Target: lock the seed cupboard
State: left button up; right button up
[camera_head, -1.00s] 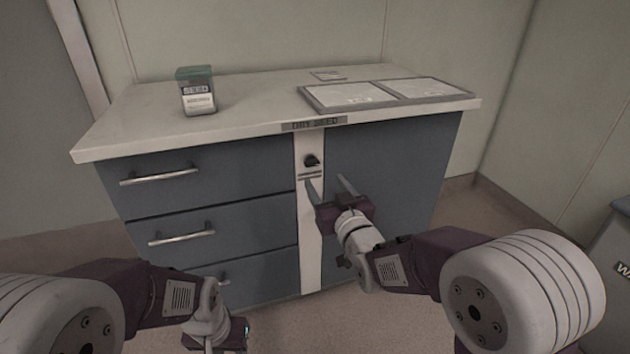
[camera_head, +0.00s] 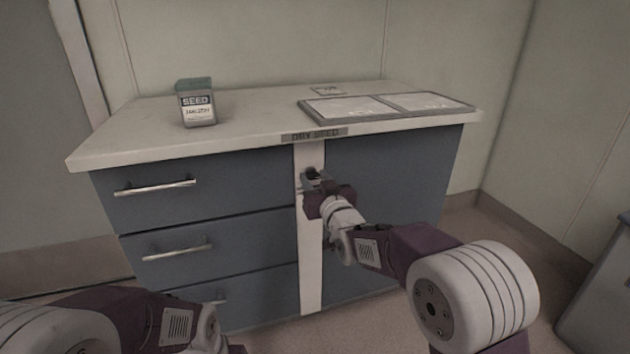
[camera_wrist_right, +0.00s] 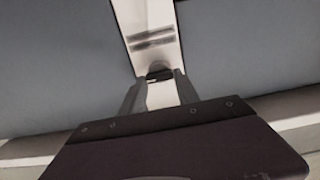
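The seed cupboard (camera_head: 394,165) is blue-grey, with a pale vertical strip (camera_head: 311,255) between its drawers and its plain right panel. A small dark lock knob (camera_head: 312,173) sits high on this strip, below the DRY SEED label. My right gripper (camera_head: 315,180) is at the knob, partly covering it. In the right wrist view my right gripper (camera_wrist_right: 158,80) has its two fingers apart, with the dark knob (camera_wrist_right: 158,69) between them near the tips. I cannot tell whether either finger touches it. My left arm shows at the lower left; its gripper fingers are out of view.
A seed container (camera_head: 196,103) and two framed trays (camera_head: 388,113) stand on the pale worktop (camera_head: 250,118). The drawers' bar handles (camera_head: 155,187) stick out left of the strip. A grey unit (camera_head: 605,300) stands at the far right.

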grip_shut()
jog(key=shift+n, duration=0.3)
jog(key=n, duration=0.3)
jog(key=n+p, duration=0.1)
jog(key=n, duration=0.3)
jog(key=shift+a+f, duration=0.1)
jog(key=shift+a, duration=0.05)
jog(key=n, duration=0.5)
jog(key=shift+s+f+n, duration=0.1)
jog(key=shift+n, duration=0.3)
jog(key=shift+f+n+p, duration=0.15)
jog(key=shift+n+p, duration=0.25)
jog(key=shift+n, duration=1.8)
